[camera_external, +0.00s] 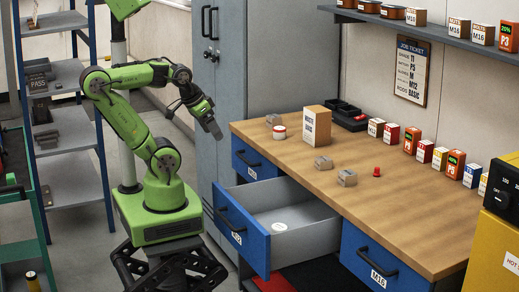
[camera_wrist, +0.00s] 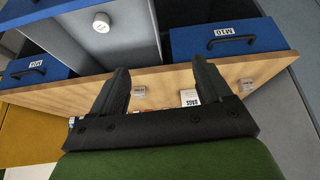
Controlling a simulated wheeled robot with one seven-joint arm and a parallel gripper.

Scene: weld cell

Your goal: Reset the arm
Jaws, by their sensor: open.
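My green arm stands left of the workbench, its elbow bent. My gripper (camera_external: 212,124) hangs in the air in front of the grey cabinet, tilted downward, left of the bench's far end. In the wrist view my gripper (camera_wrist: 160,70) shows two dark fingers spread apart with nothing held between them. The wrist picture looks upside down toward the bench and its drawers.
A blue-fronted drawer (camera_external: 240,232) stands pulled open, with a white disc (camera_external: 279,227) inside. The wooden bench top (camera_external: 400,200) carries grey blocks, a box (camera_external: 316,126) and a red button-like piece (camera_external: 377,172). A shelf rack (camera_external: 62,118) stands left.

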